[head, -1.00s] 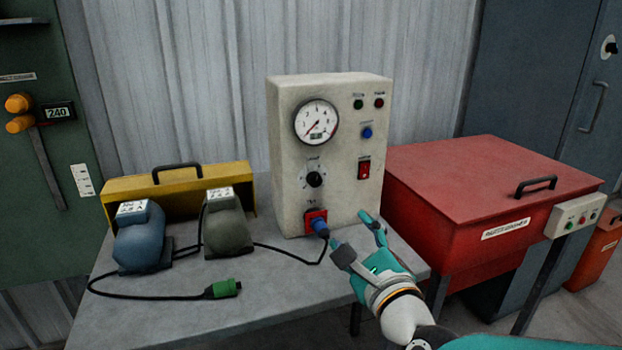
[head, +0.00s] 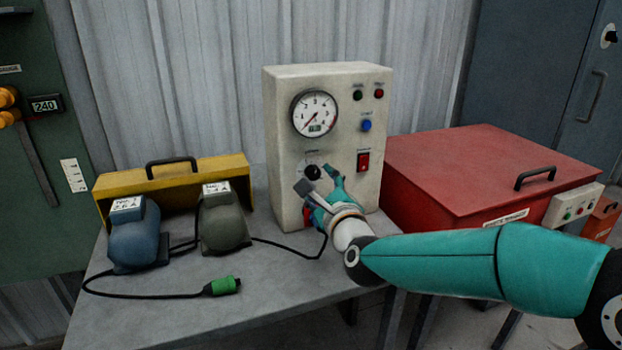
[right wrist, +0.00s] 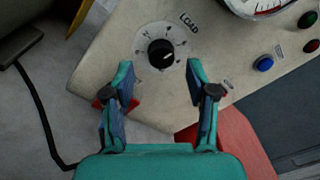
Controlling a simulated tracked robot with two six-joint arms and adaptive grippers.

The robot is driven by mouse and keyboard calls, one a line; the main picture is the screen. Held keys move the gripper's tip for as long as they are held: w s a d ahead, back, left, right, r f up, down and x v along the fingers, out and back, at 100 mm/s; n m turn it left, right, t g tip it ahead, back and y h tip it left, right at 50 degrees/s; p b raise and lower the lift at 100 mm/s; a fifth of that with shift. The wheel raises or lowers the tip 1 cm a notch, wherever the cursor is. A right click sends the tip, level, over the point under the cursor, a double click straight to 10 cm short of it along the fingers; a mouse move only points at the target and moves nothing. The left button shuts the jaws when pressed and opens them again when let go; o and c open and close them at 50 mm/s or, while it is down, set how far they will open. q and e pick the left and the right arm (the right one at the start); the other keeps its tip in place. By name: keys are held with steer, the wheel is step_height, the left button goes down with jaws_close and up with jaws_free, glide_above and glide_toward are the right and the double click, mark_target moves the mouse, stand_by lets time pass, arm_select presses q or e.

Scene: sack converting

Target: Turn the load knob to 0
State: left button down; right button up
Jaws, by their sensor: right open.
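The load knob (head: 313,172) is a black round knob on the front of the beige test box (head: 345,100), below the dial gauge (head: 315,113). In the right wrist view the knob (right wrist: 161,54) sits on a pale scale disc beside the word LOAD, with a light pointer mark on it. My right gripper (head: 318,181) is open and empty at the box front. In the wrist view its fingertips (right wrist: 160,72) are apart, one to each side of the knob and not visibly touching it. The scale numbers are too small to read surely. My left gripper is not in view.
A red switch (head: 363,161) and a blue button (head: 366,126) are right of the knob. A blue motor (head: 134,240) and a grey-green motor (head: 222,228) stand on the table (head: 215,305), with a green connector (head: 226,286) on a cable. A red chest (head: 460,170) stands right.

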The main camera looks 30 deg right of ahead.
mark_target(315, 176)
steer(key=shift+x, duration=1.6)
